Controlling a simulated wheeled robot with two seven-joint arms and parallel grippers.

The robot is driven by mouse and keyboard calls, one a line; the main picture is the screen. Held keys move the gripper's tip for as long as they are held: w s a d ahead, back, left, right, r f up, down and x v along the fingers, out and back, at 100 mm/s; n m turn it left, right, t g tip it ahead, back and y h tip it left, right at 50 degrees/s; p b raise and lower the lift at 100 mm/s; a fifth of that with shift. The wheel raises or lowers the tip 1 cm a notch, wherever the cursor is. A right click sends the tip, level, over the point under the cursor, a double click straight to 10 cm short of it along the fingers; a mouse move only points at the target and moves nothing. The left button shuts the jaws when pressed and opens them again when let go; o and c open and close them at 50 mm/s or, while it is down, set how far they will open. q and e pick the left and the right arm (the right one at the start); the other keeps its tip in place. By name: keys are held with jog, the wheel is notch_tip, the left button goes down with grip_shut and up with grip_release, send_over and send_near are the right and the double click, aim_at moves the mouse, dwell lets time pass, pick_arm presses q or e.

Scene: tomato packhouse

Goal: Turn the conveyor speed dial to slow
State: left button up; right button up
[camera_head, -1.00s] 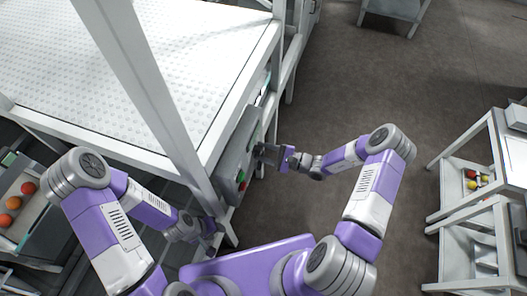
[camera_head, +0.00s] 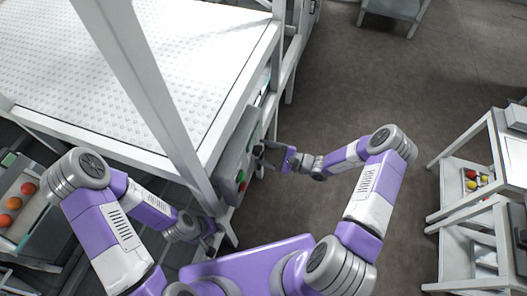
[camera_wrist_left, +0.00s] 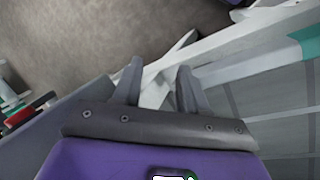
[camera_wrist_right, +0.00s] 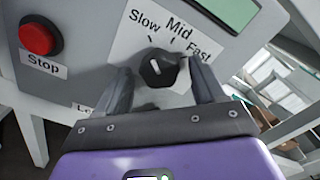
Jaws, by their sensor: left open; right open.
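The speed dial (camera_wrist_right: 160,70) is a black round knob on a grey control box (camera_head: 236,165). Its white label plate (camera_wrist_right: 128,42) reads Slow at left, Mid at top and Fast at right. I cannot tell for sure where the knob points. My right gripper (camera_head: 263,155) is open in front of the box face. In the right wrist view its two fingers stand on either side of the knob, with gaps visible. My left gripper (camera_head: 212,243) is open and empty, low beside the frame leg; its spread fingers show in the left wrist view (camera_wrist_left: 158,75).
A red Stop button (camera_wrist_right: 38,38) sits left of the dial, and a green display (camera_wrist_right: 228,12) above right. The white conveyor frame (camera_head: 240,95) rises beside the box. A shelf rack (camera_head: 470,215) stands at right. The floor between is clear.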

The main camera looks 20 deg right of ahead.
jog(key=v, duration=0.7)
dwell(0.4)
